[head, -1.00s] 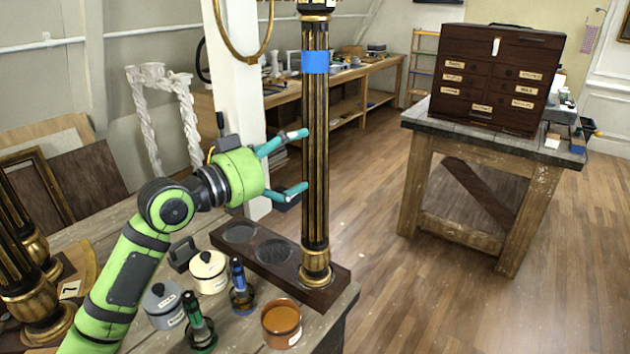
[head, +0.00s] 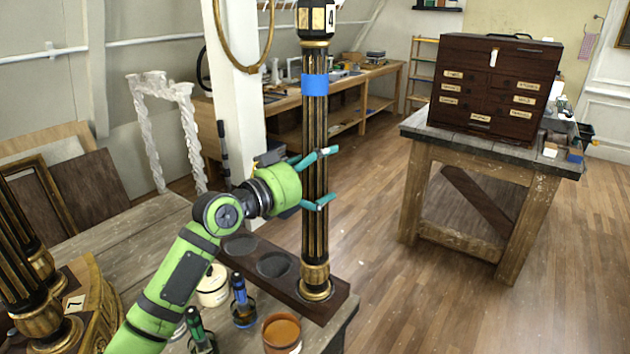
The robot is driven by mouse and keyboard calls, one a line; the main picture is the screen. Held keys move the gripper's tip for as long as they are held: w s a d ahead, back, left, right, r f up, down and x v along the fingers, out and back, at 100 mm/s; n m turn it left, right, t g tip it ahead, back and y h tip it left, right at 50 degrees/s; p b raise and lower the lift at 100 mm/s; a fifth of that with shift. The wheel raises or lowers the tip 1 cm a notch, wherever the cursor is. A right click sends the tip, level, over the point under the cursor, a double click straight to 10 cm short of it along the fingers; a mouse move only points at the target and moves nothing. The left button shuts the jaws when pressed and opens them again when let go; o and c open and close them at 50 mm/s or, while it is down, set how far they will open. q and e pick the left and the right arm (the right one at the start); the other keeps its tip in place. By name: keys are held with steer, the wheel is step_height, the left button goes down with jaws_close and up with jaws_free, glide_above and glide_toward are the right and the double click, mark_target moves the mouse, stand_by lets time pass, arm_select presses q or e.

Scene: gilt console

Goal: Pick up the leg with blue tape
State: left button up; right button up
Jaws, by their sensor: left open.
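The leg with blue tape (head: 314,225) is black and gold and fluted, with a band of blue tape (head: 314,84) near its top and a "4" label on its head. It stands upright at the right end of a dark wooden rack (head: 241,252), beside round empty recesses. My left gripper (head: 326,176) is open at the leg's middle, below the tape. Its teal fingers reach past the leg's shaft, with tips showing on the right side. I cannot tell whether they touch it. My right gripper is out of view.
Jars, an orange pot (head: 282,333) and green- and blue-handled tools (head: 240,292) stand in front of the rack. A dark drawer chest (head: 492,85) sits on a separate table at right. Open floor lies between.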

arm_select(q)
steer(key=c, duration=1.4)
steer(key=shift+o, duration=0.2)
steer(key=shift+r, duration=0.3)
